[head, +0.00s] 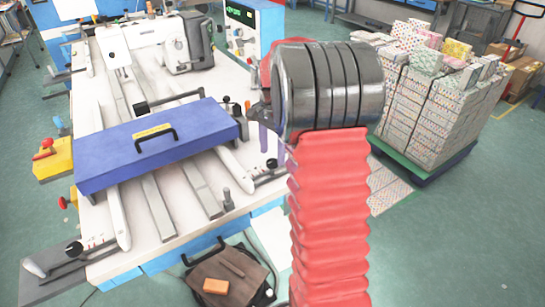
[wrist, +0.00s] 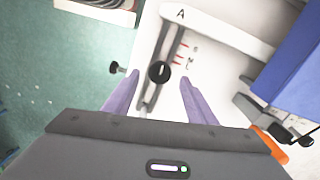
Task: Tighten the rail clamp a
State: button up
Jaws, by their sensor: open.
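The rail clamp marked A shows in the wrist view as a black round knob (wrist: 160,72) with a pale line on its top, on a grey bar. It sits beside the white rail (wrist: 215,22) that bears the letter A, near red scale marks. My gripper (wrist: 158,79) is open and empty, its two purple fingers pointing to either side of the knob, apart from it. I cannot tell the height between them. In the head view the purple fingers (head: 270,138) show partly behind my arm, above the table's right edge, with a black knob (head: 271,163) below.
A blue box (head: 155,145) with a black handle spans the rails, close right of the fingers in the wrist view (wrist: 295,65). A smaller black knob (wrist: 116,67) sticks out left of the table edge. A pallet of patterned boxes (head: 435,105) stands right on the floor.

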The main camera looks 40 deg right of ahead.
aim_at(272, 161)
notch_tip(272, 161, up, 10)
jog(key=shift+r, duration=0.25)
dwell(0.7)
